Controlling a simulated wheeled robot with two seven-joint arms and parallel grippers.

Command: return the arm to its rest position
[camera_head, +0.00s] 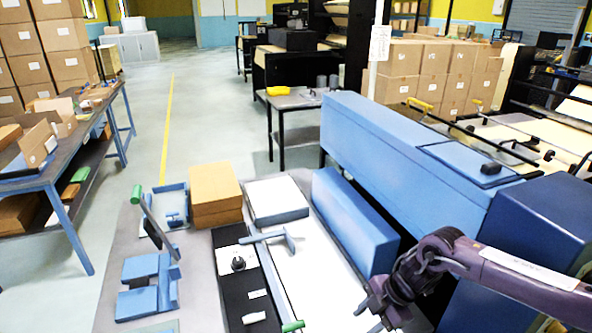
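My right arm (510,275), dark purple, comes in from the right edge. My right gripper (368,308) hangs low over the right side of the grey work table, above the white paper surface (315,268). Its fingers are small and dark, so I cannot tell whether they are open or shut, and I see nothing clearly held in them. My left arm and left gripper are not in view.
A long blue machine housing (400,150) and a blue block (352,220) stand close to my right arm. On the table are brown boxes (215,190), a blue-and-white block (276,200), a black panel (236,285) and blue fixtures (150,285).

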